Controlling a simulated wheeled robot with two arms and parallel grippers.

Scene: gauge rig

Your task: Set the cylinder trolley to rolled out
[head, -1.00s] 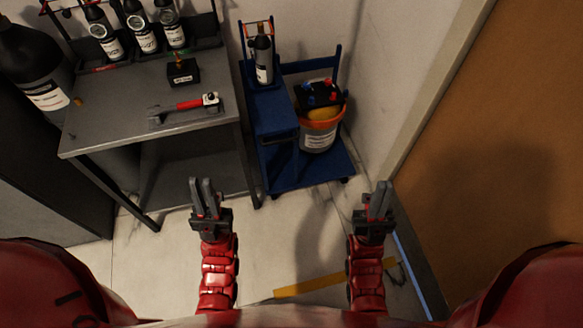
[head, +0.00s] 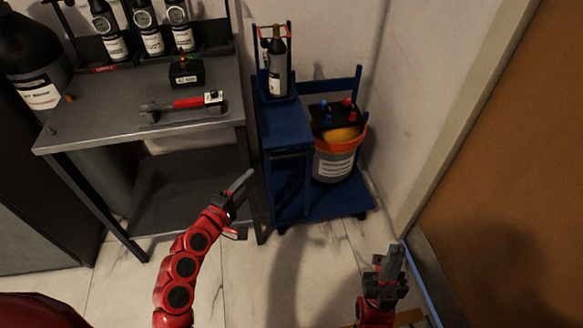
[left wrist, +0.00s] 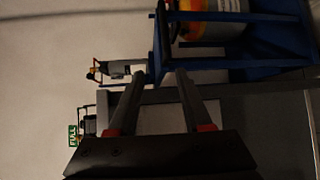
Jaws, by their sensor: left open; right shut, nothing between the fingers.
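The blue cylinder trolley (head: 287,130) stands on the floor against the wall, right of the workbench. A dark gas cylinder (head: 277,68) with a pale label stands upright on its raised left part. The trolley's blue frame also shows in the left wrist view (left wrist: 205,62), beyond the fingers. My left gripper (head: 246,192) is open and empty, in front of the trolley's near left side and apart from it; its fingers also show in the left wrist view (left wrist: 162,80). My right gripper (head: 393,255) is shut and empty, low at the right, near the door.
The trolley's low deck holds an orange-rimmed bucket (head: 336,160) with a black box (head: 333,113) above it. The grey workbench (head: 110,125) carries a red-handled wrench (head: 185,103), a small black box (head: 186,73) and several gauged bottles. A brown door (head: 520,170) is at right. Floor before the trolley is clear.

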